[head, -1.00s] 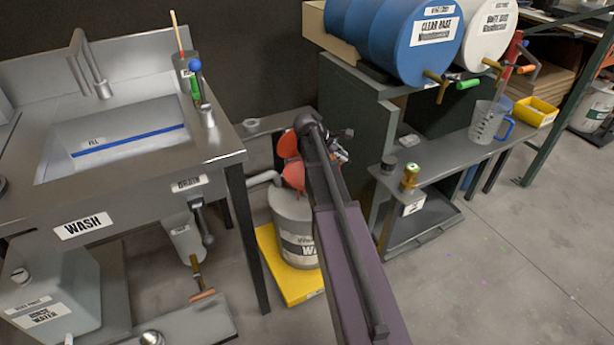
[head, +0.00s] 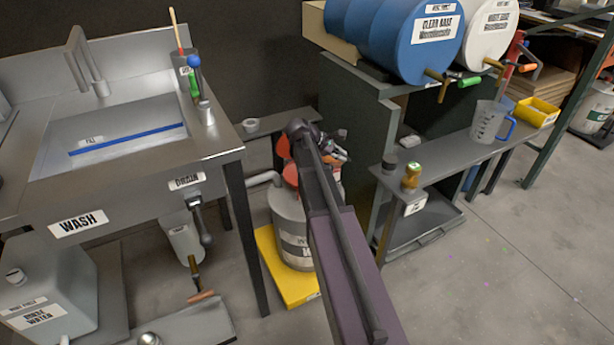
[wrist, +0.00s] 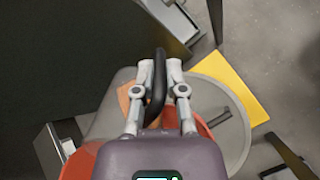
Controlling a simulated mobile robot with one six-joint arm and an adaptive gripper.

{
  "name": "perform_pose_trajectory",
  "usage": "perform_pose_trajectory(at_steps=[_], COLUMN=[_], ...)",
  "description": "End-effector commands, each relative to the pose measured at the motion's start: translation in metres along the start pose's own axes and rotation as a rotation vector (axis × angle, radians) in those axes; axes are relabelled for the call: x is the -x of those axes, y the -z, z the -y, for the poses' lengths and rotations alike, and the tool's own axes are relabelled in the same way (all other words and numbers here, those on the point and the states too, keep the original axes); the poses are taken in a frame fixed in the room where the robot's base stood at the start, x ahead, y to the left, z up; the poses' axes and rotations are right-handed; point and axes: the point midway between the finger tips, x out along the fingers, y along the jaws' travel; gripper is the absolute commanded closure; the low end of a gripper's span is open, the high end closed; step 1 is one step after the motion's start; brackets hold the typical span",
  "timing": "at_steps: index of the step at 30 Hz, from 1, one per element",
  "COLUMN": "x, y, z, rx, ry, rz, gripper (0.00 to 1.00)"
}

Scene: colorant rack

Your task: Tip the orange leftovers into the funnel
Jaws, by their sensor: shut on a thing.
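My gripper (wrist: 160,95) is shut on a dark curved handle (wrist: 155,88) in the wrist view. The handle seems to belong to a grey vessel (wrist: 105,118) beside the fingers, with an orange-brown patch (wrist: 125,97) showing at it. Whether liquid is flowing cannot be told. The red funnel (wrist: 198,124) shows under and around my gripper, mostly hidden by it. In the head view the funnel (head: 283,147) shows behind my arm, above the grey waste drum (head: 291,230). My gripper (head: 340,152) is small there, and the held vessel is not clear.
The drum stands on a yellow tray (head: 272,268) between the wash sink (head: 140,175) and the shelf stand (head: 440,160). A blue-handled clear jug (head: 487,122) and a yellow bin (head: 537,112) stand on the shelf. The floor (head: 520,250) at right is clear.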

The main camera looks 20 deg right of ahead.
Motion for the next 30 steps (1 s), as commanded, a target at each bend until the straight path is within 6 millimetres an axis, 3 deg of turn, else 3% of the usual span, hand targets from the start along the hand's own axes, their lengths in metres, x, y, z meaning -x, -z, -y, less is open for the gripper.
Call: perform_pose_trajectory(at_steps=[30], x=[0.0027], y=[0.0067], z=[0.0037], rx=[-0.008], ry=[-0.069], rz=[0.119], gripper=[1.00])
